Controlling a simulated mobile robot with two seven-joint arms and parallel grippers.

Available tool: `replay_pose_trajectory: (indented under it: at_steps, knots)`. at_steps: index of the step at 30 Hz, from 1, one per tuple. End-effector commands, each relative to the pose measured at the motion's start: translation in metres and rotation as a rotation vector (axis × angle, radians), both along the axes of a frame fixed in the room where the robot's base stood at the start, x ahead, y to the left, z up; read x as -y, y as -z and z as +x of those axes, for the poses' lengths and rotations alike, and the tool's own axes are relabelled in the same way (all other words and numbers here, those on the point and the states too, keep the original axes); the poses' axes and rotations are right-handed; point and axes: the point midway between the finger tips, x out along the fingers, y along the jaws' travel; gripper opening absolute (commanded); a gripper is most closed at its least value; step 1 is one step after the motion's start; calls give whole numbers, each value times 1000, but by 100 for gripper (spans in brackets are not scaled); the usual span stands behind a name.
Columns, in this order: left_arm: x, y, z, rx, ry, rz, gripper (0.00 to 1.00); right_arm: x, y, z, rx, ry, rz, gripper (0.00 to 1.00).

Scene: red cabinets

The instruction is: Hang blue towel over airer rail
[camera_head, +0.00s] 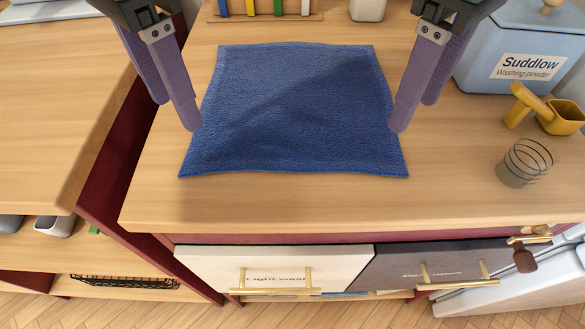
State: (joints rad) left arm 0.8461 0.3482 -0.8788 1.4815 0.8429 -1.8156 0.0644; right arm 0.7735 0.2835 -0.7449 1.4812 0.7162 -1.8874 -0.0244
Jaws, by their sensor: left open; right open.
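The blue towel (295,110) lies spread flat on the wooden worktop, roughly square, its near edge a little back from the worktop's front edge. My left gripper (177,112) is open, with its purple fingers at the towel's left edge. My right gripper (415,113) is open, with its fingers at the towel's right edge. Both are empty, and I cannot tell whether the fingertips touch the cloth. I cannot make out an airer rail in this view.
A wooden rack with coloured pieces (265,15) is behind the towel. Below the front edge are a cream drawer (330,262) and a grey drawer (405,264).

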Motion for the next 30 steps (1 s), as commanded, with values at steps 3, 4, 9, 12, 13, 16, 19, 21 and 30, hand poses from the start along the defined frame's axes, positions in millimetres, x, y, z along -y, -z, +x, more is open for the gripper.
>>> replay_pose_trajectory:
  at_steps: [3,4,9,12,13,16,19,21,30]
  knots:
    - [-2,8,2,-3,-4,8,57,2,8,2,-2,1,-6,57]
    - [-3,10,2,-4,-4,9,57,2,10,2,-4,2,-6,57]
    - [-2,34,1,-5,-4,9,57,2,35,1,-7,2,-7,57]
    - [-2,51,1,-6,-3,7,57,2,51,1,-7,1,-6,57]
    - [-2,56,1,-5,-3,7,57,1,56,1,-4,0,-5,57]
    - [-2,69,2,-4,-4,8,57,1,69,1,-4,2,-5,57]
    - [-2,77,2,-2,-3,6,57,2,77,2,-3,1,-6,57]
    - [-2,80,2,-2,-2,6,57,1,80,2,-2,0,-6,57]
    - [-2,82,2,0,-2,6,57,1,82,2,-1,0,-5,57]
